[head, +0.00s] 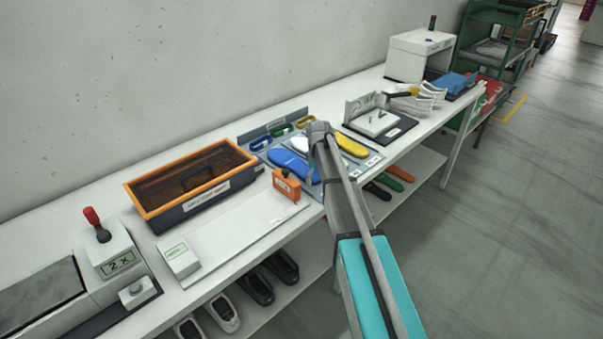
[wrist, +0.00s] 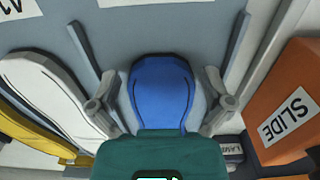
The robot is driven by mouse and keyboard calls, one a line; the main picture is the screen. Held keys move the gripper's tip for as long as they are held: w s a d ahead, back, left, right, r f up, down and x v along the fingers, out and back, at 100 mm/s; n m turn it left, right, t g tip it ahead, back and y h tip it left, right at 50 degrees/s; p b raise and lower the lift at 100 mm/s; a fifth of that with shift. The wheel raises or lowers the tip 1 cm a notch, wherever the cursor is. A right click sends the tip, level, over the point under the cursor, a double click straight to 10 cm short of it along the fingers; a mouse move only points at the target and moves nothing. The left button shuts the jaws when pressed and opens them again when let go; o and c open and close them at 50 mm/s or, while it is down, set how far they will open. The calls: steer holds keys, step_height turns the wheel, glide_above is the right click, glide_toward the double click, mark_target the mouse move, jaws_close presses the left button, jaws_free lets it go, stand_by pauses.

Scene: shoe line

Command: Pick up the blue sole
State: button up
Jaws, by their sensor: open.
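The blue sole (head: 292,164) lies on a grey-blue sole tray (head: 372,160) on the bench, left of my arm in the head view. In the wrist view the blue sole (wrist: 160,93) is in the middle, between the two fingers of my open gripper (wrist: 160,105). Both fingers stand apart from its sides, with visible gaps. The green gripper body hides the sole's near end.
A white sole (wrist: 48,95) and a yellow sole (wrist: 30,130) lie left of the blue one in the wrist view. An orange block marked SLIDE (wrist: 290,105) stands close on the right. Thin upright dividers flank the blue sole. An orange-rimmed bin (head: 190,183) stands further left on the bench.

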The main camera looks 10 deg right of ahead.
stand_by(0.5)
steer(key=c, duration=1.1)
